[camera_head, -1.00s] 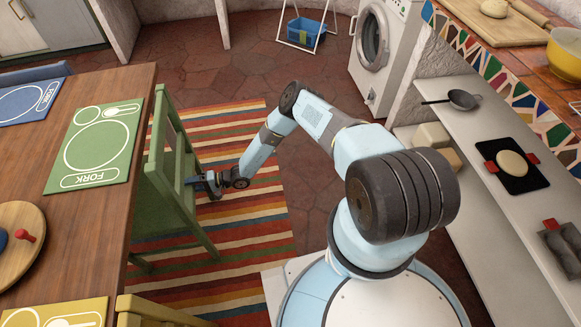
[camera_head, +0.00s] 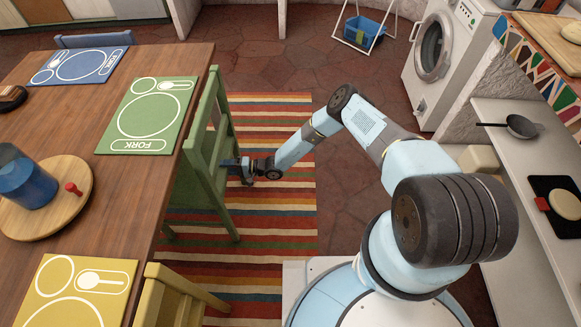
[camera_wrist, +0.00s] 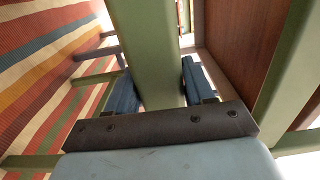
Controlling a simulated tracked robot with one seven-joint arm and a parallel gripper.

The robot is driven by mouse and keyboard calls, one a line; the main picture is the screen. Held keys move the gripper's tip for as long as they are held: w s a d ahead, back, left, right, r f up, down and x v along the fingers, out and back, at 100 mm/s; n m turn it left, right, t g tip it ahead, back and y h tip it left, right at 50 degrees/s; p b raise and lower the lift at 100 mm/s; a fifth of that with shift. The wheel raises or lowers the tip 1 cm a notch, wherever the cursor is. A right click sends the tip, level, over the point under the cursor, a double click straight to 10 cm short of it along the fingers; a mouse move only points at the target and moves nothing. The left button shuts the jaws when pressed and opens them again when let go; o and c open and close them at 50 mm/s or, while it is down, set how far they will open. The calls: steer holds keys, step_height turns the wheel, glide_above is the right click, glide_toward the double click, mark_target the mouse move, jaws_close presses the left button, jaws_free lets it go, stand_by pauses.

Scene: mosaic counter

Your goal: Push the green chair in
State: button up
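The green chair (camera_head: 206,147) stands at the right side of the wooden table (camera_head: 192,62), its back close beside the table edge. Its seat is partly hidden beneath the tabletop. My gripper (camera_head: 240,168) is at the chair's back, at the side away from the table. In the wrist view, my gripper (camera_wrist: 160,88) has one blue finger on each side of a green chair bar (camera_wrist: 158,50). The fingers appear to touch the bar on both sides. The chair stands upright on the striped rug (camera_head: 275,212).
A yellow chair (camera_head: 170,300) stands nearer along the same table side. A green placemat (camera_head: 145,118) and a wooden board (camera_head: 75,190) with a blue cup (camera_head: 27,182) lie on the table. A counter (camera_head: 520,150) and a washing machine (camera_head: 437,55) stand at the right.

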steer(key=o, duration=0.4)
steer(key=shift+w+d+f, duration=0.1)
steer(key=shift+w+d, duration=0.05)
steer(key=shift+w, duration=0.05)
steer(key=shift+o, duration=0.2)
steer(key=shift+s, duration=0.15)
steer(key=d, duration=1.2)
